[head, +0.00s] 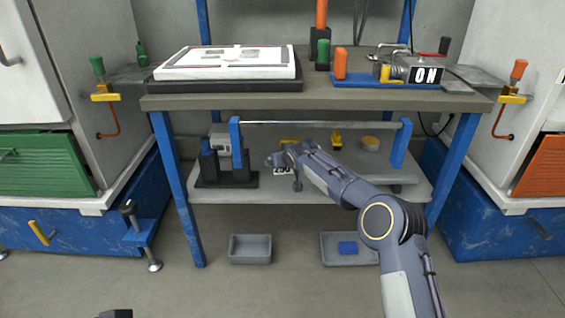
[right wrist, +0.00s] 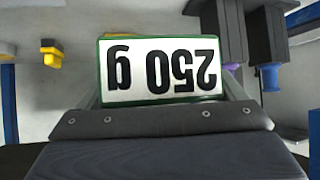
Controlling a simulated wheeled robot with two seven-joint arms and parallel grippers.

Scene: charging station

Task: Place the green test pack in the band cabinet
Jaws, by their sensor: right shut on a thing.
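My right gripper (head: 280,163) reaches under the workbench over the lower shelf. It is shut on the green test pack (right wrist: 160,70), whose white label reads "250 g" upside down in the right wrist view, with a thin green edge. In the head view only a small part of the pack's label (head: 283,170) shows below the gripper. A left cabinet (head: 85,65) has a green louvred panel (head: 48,165); a right cabinet (head: 520,65) has an orange panel (head: 545,165). A dark tip at the bottom edge, left of centre, may be my left gripper (head: 115,313); its jaws are not visible.
The workbench (head: 400,100) holds a framed board (head: 228,62) and a device reading "ON" (head: 425,74). A horizontal bar (head: 320,124) crosses above the shelf (head: 310,190). A black stand (head: 225,165) is left of my right gripper. Grey trays (head: 250,249) lie on the floor.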

